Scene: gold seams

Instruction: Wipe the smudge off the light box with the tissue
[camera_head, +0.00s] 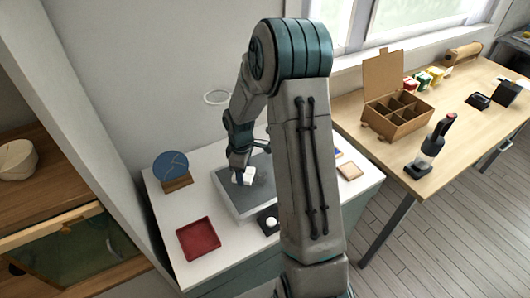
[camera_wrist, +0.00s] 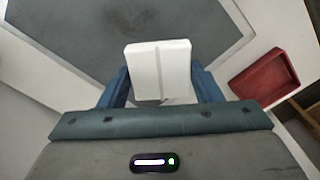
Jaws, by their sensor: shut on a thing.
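The light box (camera_head: 228,202) is a low box with a pale rim and a dark grey top, on the white table. Its grey top also fills the upper part of the wrist view (camera_wrist: 95,30). My gripper (camera_head: 241,178) is over the light box top. It is shut on the white tissue (camera_wrist: 158,68), a folded block between the two blue fingers; it also shows in the head view (camera_head: 248,176). I cannot tell whether the tissue touches the top.
A red tray (camera_head: 198,239) lies at the table's front left. A round blue disc on a wooden stand (camera_head: 172,167) is at the back left. A small black item with a white knob (camera_head: 270,222) is in front of the light box. A wooden table with a compartment box (camera_head: 396,118) stands right.

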